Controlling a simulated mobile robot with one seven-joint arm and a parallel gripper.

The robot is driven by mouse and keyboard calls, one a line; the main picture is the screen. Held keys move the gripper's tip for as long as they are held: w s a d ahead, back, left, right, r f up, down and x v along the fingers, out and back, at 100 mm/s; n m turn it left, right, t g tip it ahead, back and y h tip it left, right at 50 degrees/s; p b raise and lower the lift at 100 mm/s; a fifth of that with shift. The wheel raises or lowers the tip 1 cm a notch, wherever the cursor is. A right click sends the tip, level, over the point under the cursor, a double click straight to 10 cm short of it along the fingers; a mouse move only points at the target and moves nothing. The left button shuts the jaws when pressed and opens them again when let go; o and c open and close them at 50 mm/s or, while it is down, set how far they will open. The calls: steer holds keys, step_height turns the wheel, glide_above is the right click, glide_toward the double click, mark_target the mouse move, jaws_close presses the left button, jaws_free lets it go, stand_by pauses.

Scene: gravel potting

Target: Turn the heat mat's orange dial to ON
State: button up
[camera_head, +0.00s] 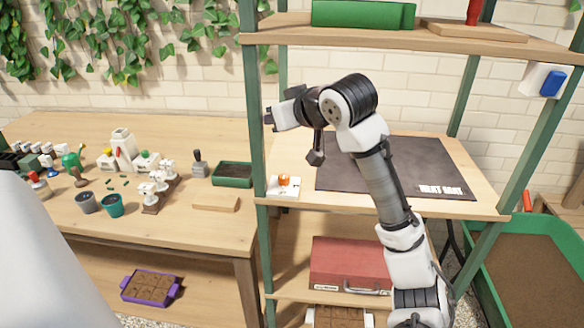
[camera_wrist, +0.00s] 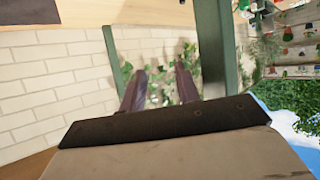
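The dark heat mat (camera_head: 345,172) lies on the middle shelf, with a "HEAT MAT" label at its front right. The orange dial (camera_head: 284,179) sits on a white control box (camera_head: 275,192) at the shelf's front left corner, left of the mat. The dial is too small to read its setting. My gripper (camera_head: 269,117) is raised above and behind the dial, pointing left near the green shelf post, and does not touch the dial. In the wrist view its two dark fingers (camera_wrist: 160,82) stand apart with nothing between them; neither dial nor box shows there.
Green shelf posts (camera_head: 252,110) stand close to my gripper. An upper shelf board (camera_head: 380,40) is overhead. A red toolbox (camera_head: 345,265) is on the lower shelf. Left, a wooden table (camera_head: 200,228) bears pots, a green tray (camera_head: 232,174) and several small items. The dial's surroundings look clear.

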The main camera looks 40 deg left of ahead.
mark_target(284, 176)
steer(key=s+d+g+h+p, duration=0.1)
steer(key=s+d+g+h, duration=0.2)
steer(key=d+h, duration=0.45)
steer(key=shift+h, duration=0.25)
steer(key=x, duration=0.9)
steer(key=p+x, duration=0.1)
steer(key=x, duration=0.3)
steer(key=shift+w+a+f, duration=0.15)
steer(key=shift+w+a, duration=0.15)
steer(key=shift+a, duration=0.1)
steer(key=shift+n, duration=0.3)
jaws_close()
